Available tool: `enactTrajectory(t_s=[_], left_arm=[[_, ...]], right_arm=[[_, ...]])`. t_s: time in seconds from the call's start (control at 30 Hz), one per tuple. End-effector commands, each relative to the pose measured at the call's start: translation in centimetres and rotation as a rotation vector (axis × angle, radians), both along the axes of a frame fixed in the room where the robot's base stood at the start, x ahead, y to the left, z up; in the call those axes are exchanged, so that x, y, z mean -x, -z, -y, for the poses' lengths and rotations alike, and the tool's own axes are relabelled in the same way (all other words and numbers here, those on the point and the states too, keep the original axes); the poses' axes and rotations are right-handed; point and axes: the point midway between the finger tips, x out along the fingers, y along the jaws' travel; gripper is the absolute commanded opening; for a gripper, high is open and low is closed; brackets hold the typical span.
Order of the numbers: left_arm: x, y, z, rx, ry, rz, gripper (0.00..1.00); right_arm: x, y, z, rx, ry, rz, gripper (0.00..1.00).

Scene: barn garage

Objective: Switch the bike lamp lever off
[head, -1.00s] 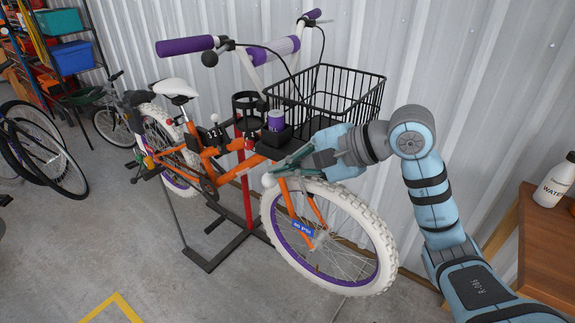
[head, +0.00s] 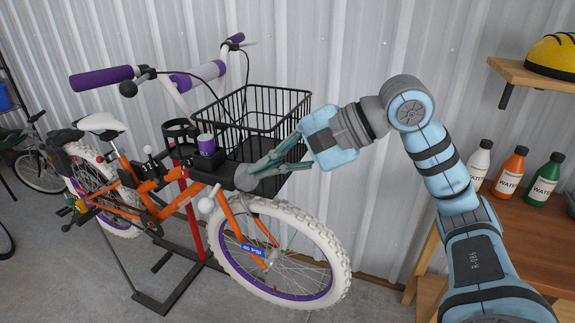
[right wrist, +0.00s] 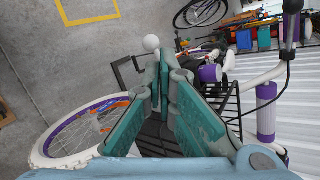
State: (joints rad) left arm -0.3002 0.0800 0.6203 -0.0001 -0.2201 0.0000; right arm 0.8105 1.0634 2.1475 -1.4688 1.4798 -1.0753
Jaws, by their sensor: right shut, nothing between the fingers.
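A white-knobbed lever (head: 206,205) sits at the front of the orange bike (head: 235,215), above the front wheel. In the right wrist view, the white knob (right wrist: 151,43) shows just beyond the fingertips. A black housing with a purple cylinder (head: 206,144) on it stands behind and above the knob. My left gripper is not in view.
A black wire basket (head: 265,110) stands directly above and behind my right fingers. The front wheel (head: 325,240) is below. A wooden table (head: 500,230) with several bottles stands at right, below a shelf (head: 535,76) with a yellow helmet. A corrugated wall is behind.

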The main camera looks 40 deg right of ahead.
Motion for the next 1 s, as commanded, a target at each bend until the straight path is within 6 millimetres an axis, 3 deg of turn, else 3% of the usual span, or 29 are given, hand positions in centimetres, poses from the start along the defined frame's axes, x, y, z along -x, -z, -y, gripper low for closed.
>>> enactTrajectory(t_s=[0.3, 1.0], left_arm=[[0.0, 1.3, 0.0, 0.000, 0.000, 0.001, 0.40], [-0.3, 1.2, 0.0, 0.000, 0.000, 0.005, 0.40]], right_arm=[[2.3, -1.9, 2.1, -0.003, 0.001, 0.000, 0.00], [2.4, -2.0, 2.3, -0.001, 0.005, 0.001, 0.00]])
